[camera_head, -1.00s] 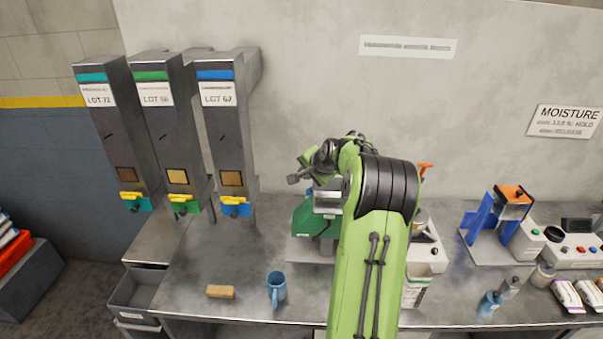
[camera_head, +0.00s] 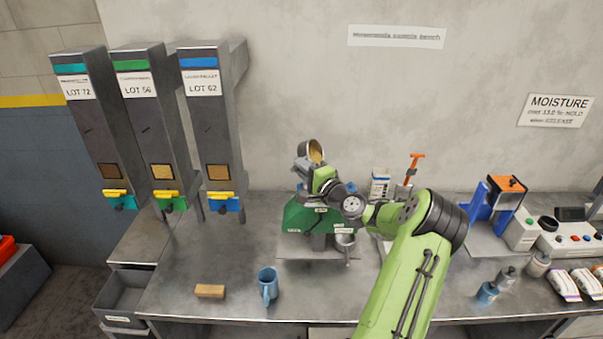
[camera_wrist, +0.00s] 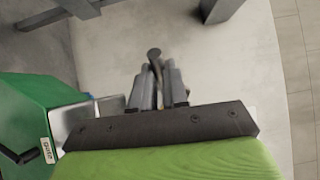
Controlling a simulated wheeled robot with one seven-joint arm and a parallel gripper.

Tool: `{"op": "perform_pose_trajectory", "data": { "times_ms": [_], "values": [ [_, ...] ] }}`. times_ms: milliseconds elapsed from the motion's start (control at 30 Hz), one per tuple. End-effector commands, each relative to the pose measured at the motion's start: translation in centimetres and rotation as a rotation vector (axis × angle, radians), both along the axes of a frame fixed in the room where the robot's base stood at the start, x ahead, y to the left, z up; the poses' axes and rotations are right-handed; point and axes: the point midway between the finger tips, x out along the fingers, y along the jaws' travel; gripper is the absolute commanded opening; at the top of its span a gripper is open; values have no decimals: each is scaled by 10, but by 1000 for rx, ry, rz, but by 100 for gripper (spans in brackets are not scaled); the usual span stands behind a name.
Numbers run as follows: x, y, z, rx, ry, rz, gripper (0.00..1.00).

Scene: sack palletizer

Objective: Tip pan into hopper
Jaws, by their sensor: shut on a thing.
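My gripper (camera_head: 303,171) is shut on a small metal pan (camera_head: 313,152) and holds it up above the green machine (camera_head: 305,217) on the bench. Tan grain-like material shows inside the pan, whose open mouth is seen in the head view. The hopper at the machine's top is mostly hidden behind my gripper and wrist. In the wrist view my gripper (camera_wrist: 158,88) has its fingers close together around a thin handle with a dark rounded end. The green machine (camera_wrist: 38,115) with a grey metal edge lies at the left there. I cannot tell whether any grain is falling.
A metal cup (camera_head: 345,241) stands at the machine's front. A blue mug (camera_head: 268,283) and a wooden block (camera_head: 210,291) lie near the bench's front edge. Three lot dispensers (camera_head: 213,120) stand at the left. A blue stand (camera_head: 490,205) and small bottles are at the right.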

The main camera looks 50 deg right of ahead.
Motion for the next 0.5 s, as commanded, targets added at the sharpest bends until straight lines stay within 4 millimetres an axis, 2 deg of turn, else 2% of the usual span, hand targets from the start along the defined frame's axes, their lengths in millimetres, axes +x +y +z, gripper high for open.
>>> {"op": "perform_pose_trajectory", "data": {
  "times_ms": [500],
  "values": [
    [-4,-1,-3,26,-131,-1,0]
  ]
}}
